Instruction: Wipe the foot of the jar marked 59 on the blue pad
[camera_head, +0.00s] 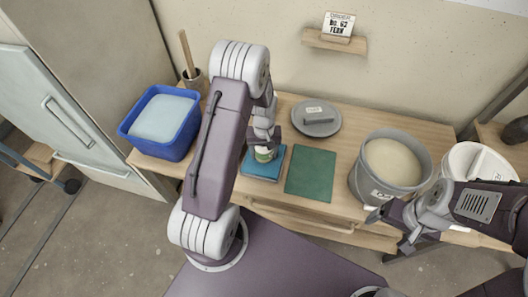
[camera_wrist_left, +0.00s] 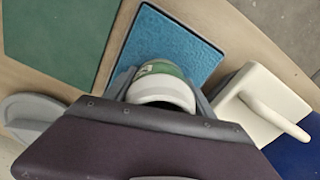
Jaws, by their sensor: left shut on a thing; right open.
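My left gripper (camera_head: 266,146) is shut on a small jar (camera_head: 264,155) with white and green on it. The jar is over the blue pad (camera_head: 250,172); I cannot tell whether its foot touches the pad. In the left wrist view the jar (camera_wrist_left: 163,88) sits between the fingers, with the blue pad (camera_wrist_left: 178,42) beyond it. No number on the jar can be read. My right gripper (camera_head: 388,228) is open and empty in front of the grey bucket.
A green mat (camera_head: 311,174) lies right of the pad, with a grey lid (camera_head: 316,118) behind it. A grey bucket (camera_head: 364,184) of cream glaze and a white bucket (camera_head: 456,160) stand right. A blue tub (camera_head: 176,143) stands left. A sign (camera_head: 339,24) reads No. 62 Fern.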

